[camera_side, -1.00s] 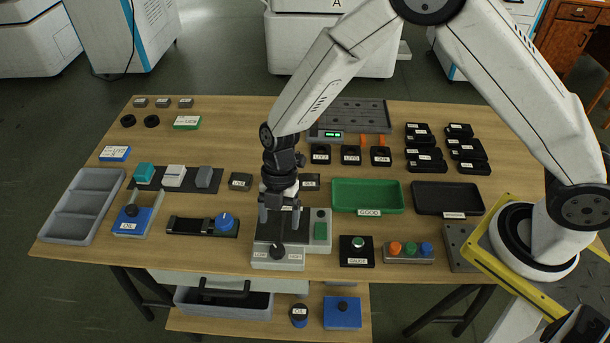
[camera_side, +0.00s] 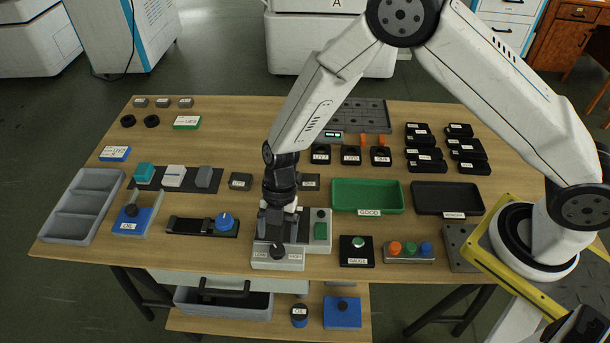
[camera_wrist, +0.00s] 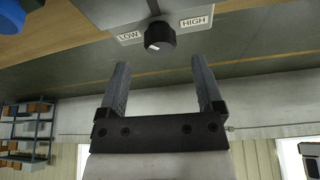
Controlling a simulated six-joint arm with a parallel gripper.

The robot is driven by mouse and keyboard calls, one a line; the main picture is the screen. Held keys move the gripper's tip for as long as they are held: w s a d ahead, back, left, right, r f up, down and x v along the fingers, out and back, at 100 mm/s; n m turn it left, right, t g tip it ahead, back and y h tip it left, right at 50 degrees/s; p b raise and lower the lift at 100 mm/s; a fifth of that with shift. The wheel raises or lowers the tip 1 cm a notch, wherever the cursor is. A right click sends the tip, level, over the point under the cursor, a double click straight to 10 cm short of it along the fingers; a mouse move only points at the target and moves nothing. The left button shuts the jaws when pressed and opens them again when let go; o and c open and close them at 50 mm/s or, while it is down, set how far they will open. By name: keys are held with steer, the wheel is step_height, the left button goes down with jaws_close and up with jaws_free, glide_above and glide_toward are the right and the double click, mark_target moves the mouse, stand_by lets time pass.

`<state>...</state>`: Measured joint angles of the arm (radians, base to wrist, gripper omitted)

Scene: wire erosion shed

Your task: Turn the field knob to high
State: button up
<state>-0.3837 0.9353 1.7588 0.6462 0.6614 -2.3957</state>
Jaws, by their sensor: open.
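The field knob (camera_side: 277,250) is a black round knob on the front of a light grey unit (camera_side: 291,264). A LOW label (camera_wrist: 129,36) is on its left and a HIGH label (camera_wrist: 195,22) on its right. In the wrist view the knob (camera_wrist: 160,38) lies just beyond the fingertips, centred between them; a small white mark shows at its lower left. My gripper (camera_side: 277,231) is low over the unit, close behind the knob. In the wrist view my gripper (camera_wrist: 160,65) is open, with nothing between its fingers. Whether a finger touches the knob, I cannot tell.
A green button (camera_side: 320,231) is on the right of the same unit. The green tray (camera_side: 367,184) lies behind on the right.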

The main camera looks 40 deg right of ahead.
mark_target(277, 248)
steer(key=shift+x, duration=1.75)
jaws_close()
